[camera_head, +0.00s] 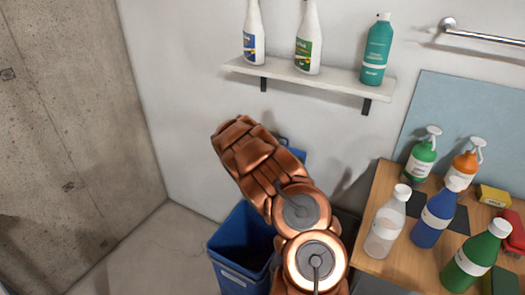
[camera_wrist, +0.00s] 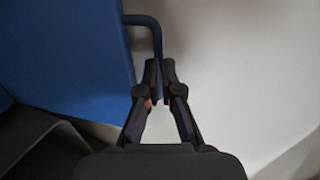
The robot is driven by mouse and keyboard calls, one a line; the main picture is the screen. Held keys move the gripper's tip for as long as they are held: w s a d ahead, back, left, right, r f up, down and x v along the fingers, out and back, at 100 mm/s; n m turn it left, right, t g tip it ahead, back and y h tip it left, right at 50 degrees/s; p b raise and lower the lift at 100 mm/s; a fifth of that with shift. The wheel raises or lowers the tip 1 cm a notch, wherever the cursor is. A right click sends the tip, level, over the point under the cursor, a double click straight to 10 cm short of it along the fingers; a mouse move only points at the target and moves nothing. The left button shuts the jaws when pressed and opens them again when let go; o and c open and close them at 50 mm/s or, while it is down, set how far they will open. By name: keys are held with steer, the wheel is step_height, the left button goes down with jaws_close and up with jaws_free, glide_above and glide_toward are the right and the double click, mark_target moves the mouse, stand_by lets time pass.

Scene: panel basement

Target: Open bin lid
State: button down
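The blue bin (camera_head: 238,262) stands on the floor at the bottom middle of the head view, partly behind my arm. Its top is open and the dark inside shows. A bit of the raised blue lid (camera_head: 297,154) shows behind my arm near the wall. In the wrist view the lid (camera_wrist: 70,50) fills the left side, with a bent blue handle (camera_wrist: 152,28) on its edge. My gripper (camera_wrist: 159,80) has its fingers closed around the lower end of this handle. In the head view the fingers are hidden by my arm.
A wooden table (camera_head: 396,262) with several bottles stands at the right, close to my arm. A wall shelf (camera_head: 310,78) with three bottles hangs above. A concrete wall (camera_head: 65,130) is at the left. The floor (camera_head: 150,250) left of the bin is clear.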

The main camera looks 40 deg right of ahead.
steer(key=shift+s+r, duration=0.15)
steer(key=v, duration=1.4)
steer(key=shift+f, duration=0.35)
steer(key=shift+a, duration=0.15)
